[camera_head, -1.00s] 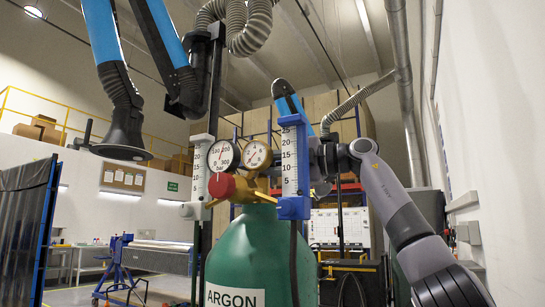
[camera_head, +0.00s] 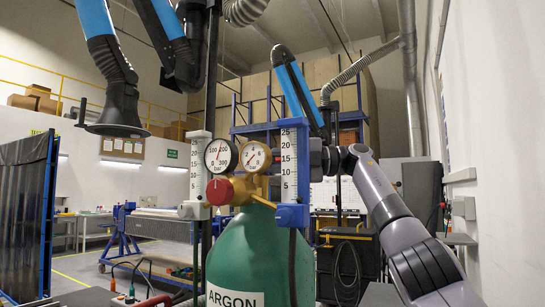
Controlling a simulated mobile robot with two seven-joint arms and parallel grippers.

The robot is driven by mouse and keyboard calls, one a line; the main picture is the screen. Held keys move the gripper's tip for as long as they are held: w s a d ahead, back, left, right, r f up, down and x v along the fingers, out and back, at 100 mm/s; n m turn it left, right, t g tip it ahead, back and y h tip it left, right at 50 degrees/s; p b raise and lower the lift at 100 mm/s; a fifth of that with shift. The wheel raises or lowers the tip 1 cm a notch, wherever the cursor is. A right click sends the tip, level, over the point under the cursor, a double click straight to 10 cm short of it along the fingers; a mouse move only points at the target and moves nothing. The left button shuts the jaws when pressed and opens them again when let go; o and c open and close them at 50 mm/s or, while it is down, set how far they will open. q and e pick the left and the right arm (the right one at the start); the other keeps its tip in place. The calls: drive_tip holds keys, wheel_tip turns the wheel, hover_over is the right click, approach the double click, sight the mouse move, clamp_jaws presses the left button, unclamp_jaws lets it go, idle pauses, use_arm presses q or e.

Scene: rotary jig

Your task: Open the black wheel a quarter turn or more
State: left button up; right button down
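A green argon bottle (camera_head: 250,255) stands upright in the middle, with a brass regulator (camera_head: 256,187) on top. A red knob (camera_head: 220,191) is on its front left. My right gripper (camera_head: 318,160) comes in from the right, level with the gauges, and ends at or behind the right flow tube. Its fingertips are hidden there, so I cannot see what it touches. I cannot make out a black wheel clearly; it may be hidden behind the regulator. My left gripper is not in view.
Blue extraction arms hang above, one with a black hood (camera_head: 118,112) at upper left. A dark welding curtain (camera_head: 25,215) stands at far left. A blue-framed workbench (camera_head: 165,226) stands behind left. A plain wall bounds the right side.

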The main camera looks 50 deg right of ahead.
drive_tip(key=shift+r+n+g+y, duration=0.1)
drive_tip(key=shift+n+g+y, duration=0.3)
drive_tip(key=shift+y, duration=0.1)
idle(0.4)
drive_tip(key=c, duration=1.3)
unclamp_jaws()
drive_tip(key=shift+w+d+m+t+h, duration=0.1)
drive_tip(key=shift+d+m+t+h, duration=0.15)
drive_tip(key=shift+m+t+h, duration=0.15)
drive_tip(key=shift+a+t, duration=0.1)
drive_tip(key=shift+t, duration=0.2)
